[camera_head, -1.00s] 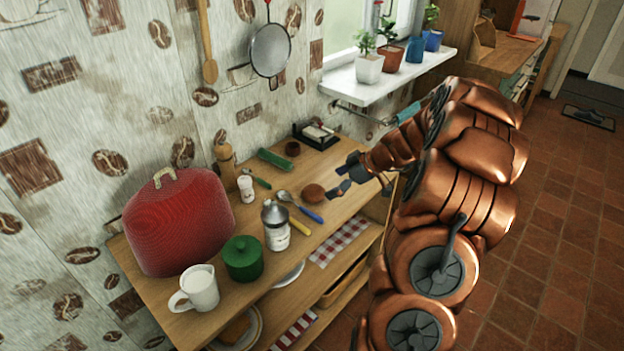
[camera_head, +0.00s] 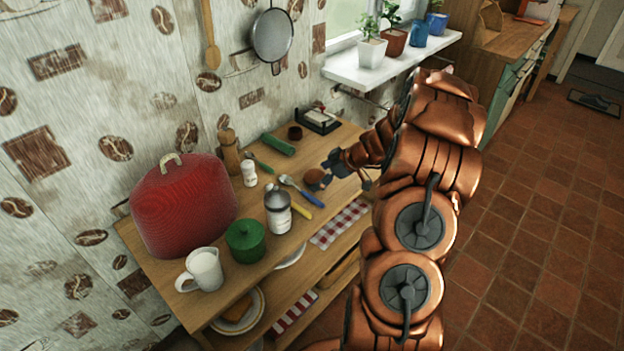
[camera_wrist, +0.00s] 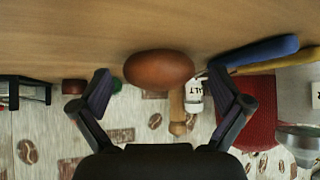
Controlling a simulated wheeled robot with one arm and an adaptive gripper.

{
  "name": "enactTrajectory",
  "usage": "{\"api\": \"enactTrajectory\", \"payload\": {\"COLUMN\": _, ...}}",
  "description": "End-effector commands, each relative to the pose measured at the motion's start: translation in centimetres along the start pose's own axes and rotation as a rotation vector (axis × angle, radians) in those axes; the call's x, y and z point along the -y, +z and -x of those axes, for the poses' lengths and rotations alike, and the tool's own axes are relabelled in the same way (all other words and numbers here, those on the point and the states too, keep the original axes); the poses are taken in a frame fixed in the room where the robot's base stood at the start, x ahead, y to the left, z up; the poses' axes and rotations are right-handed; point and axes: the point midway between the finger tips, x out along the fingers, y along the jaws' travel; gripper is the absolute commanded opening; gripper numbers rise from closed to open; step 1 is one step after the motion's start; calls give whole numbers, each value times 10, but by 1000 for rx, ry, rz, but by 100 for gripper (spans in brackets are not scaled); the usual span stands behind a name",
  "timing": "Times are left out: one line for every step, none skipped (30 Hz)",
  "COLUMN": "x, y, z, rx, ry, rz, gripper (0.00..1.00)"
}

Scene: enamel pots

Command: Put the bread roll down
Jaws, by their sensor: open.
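The bread roll (camera_head: 314,177) is brown and rounded and rests on the wooden table top (camera_head: 262,208) near its right part. My gripper (camera_head: 331,170) is right beside it, low over the table, and partly overlaps the roll in the head view. In the wrist view the roll (camera_wrist: 158,68) shows whole, centred ahead of the two dark fingers of my gripper (camera_wrist: 162,88). The fingers are spread wide, with a visible gap on each side of the roll. I cannot tell how far the roll reaches between them.
A blue-handled utensil (camera_head: 307,195) and a yellow-handled one (camera_head: 299,209) lie close to the roll. A salt shaker (camera_head: 249,173), grey-topped bottle (camera_head: 277,211), green pot (camera_head: 245,241), white jug (camera_head: 203,269) and red cover (camera_head: 184,207) stand leftward. A black tray (camera_head: 319,121) is behind.

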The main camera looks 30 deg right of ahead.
Motion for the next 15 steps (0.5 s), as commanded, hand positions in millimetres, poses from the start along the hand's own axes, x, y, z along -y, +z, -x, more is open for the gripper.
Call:
{"api": "enactTrajectory", "payload": {"x": 0, "y": 0, "z": 0, "rx": 0, "ry": 0, "rz": 0, "gripper": 100}}
{"api": "enactTrajectory", "payload": {"x": 0, "y": 0, "z": 0, "rx": 0, "ry": 0, "rz": 1, "gripper": 100}}
{"api": "enactTrajectory", "payload": {"x": 0, "y": 0, "z": 0, "rx": 0, "ry": 0, "rz": 1, "gripper": 100}}
{"api": "enactTrajectory", "payload": {"x": 0, "y": 0, "z": 0, "rx": 0, "ry": 0, "rz": 1, "gripper": 99}}
{"api": "enactTrajectory", "payload": {"x": 0, "y": 0, "z": 0, "rx": 0, "ry": 0, "rz": 1, "gripper": 96}}
{"api": "enactTrajectory", "payload": {"x": 0, "y": 0, "z": 0, "rx": 0, "ry": -1, "rz": 1, "gripper": 92}}
{"api": "enactTrajectory", "payload": {"x": 0, "y": 0, "z": 0, "rx": 0, "ry": 0, "rz": 1, "gripper": 89}}
{"api": "enactTrajectory", "payload": {"x": 0, "y": 0, "z": 0, "rx": 0, "ry": 0, "rz": 1, "gripper": 85}}
{"api": "enactTrajectory", "payload": {"x": 0, "y": 0, "z": 0, "rx": 0, "ry": -1, "rz": 1, "gripper": 81}}
{"api": "enactTrajectory", "payload": {"x": 0, "y": 0, "z": 0, "rx": 0, "ry": -1, "rz": 1, "gripper": 78}}
{"api": "enactTrajectory", "payload": {"x": 0, "y": 0, "z": 0, "rx": 0, "ry": -1, "rz": 1, "gripper": 75}}
{"api": "enactTrajectory", "payload": {"x": 0, "y": 0, "z": 0, "rx": -1, "ry": -1, "rz": 1, "gripper": 71}}
{"api": "enactTrajectory", "payload": {"x": 0, "y": -1, "z": 0, "rx": -1, "ry": -1, "rz": 1, "gripper": 68}}
{"api": "enactTrajectory", "payload": {"x": 0, "y": 0, "z": 0, "rx": -1, "ry": -1, "rz": 1, "gripper": 65}}
{"api": "enactTrajectory", "payload": {"x": 0, "y": -1, "z": 0, "rx": 0, "ry": -1, "rz": 1, "gripper": 60}}
